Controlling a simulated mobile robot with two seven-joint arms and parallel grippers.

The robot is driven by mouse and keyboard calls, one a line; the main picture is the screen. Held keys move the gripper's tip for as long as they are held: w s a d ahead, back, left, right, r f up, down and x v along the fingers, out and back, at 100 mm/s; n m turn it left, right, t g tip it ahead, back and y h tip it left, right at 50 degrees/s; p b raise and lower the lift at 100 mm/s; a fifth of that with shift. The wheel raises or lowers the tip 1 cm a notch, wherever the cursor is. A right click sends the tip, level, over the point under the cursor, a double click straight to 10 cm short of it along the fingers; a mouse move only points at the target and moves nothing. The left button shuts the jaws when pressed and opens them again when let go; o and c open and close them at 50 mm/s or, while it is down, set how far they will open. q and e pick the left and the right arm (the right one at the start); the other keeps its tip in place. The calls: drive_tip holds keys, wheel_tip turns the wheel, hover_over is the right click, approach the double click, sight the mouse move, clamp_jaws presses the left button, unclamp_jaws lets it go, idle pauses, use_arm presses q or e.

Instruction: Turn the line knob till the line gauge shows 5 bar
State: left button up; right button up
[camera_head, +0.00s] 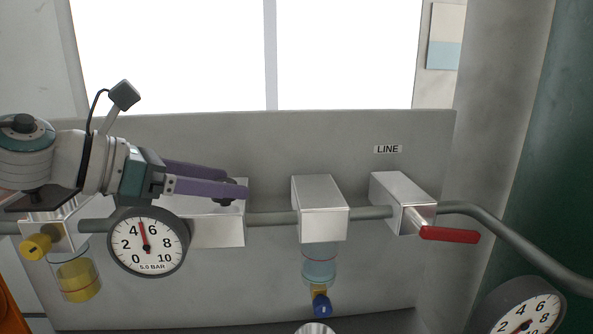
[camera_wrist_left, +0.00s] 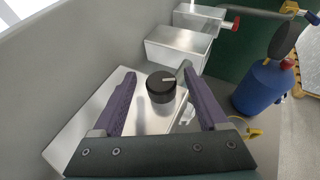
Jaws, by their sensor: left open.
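My left gripper (camera_head: 240,189) is open over a metal block (camera_head: 218,232), its purple fingers around a black knob (camera_head: 228,203). In the left wrist view the black knob (camera_wrist_left: 161,88), with a pale mark on top, stands between the spread fingers, with gaps on both sides. A round white gauge (camera_head: 148,242), marked 0 to 10 and lettered "5.0 BAR", hangs left of the block. Its red needle points between 4 and 6, nearly straight up. A second gauge (camera_head: 522,312) is cut off at lower right; its reading is unclear. My right gripper is not in view.
A grey pipe (camera_head: 271,218) joins the blocks along the panel. A red lever (camera_head: 450,234) sticks out at the right block, below a "LINE" label (camera_head: 387,149). A yellow-filled bowl (camera_head: 77,277) and a blue-capped bowl (camera_head: 320,264) hang below. A blue cylinder (camera_wrist_left: 262,88) stands beyond.

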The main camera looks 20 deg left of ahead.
use_arm(q)
drive_tip(key=b+v, duration=0.2)
drive_tip(key=v, duration=0.1)
drive_tip(key=shift+a+f, duration=0.15)
drive_tip(key=shift+f, duration=0.15)
drive_tip(key=shift+s+r, duration=0.15)
drive_tip(key=shift+s, duration=0.15)
drive_tip(key=shift+s+r, duration=0.2)
drive_tip(key=shift+r, duration=0.05)
drive_tip(key=shift+s+a+r, duration=0.15)
drive_tip(key=shift+s+r, duration=0.05)
drive_tip(key=shift+p+v, duration=0.5)
drive_tip(key=shift+v, duration=0.4)
drive_tip(key=shift+s+a+r+p, duration=0.35)
drive_tip(key=shift+s+r+p, duration=0.25)
drive_tip(key=shift+p, duration=0.5)
drive_tip(key=shift+s+a+p, duration=0.25)
drive_tip(key=shift+s+p, duration=0.05)
drive_tip(key=shift+s, duration=0.1)
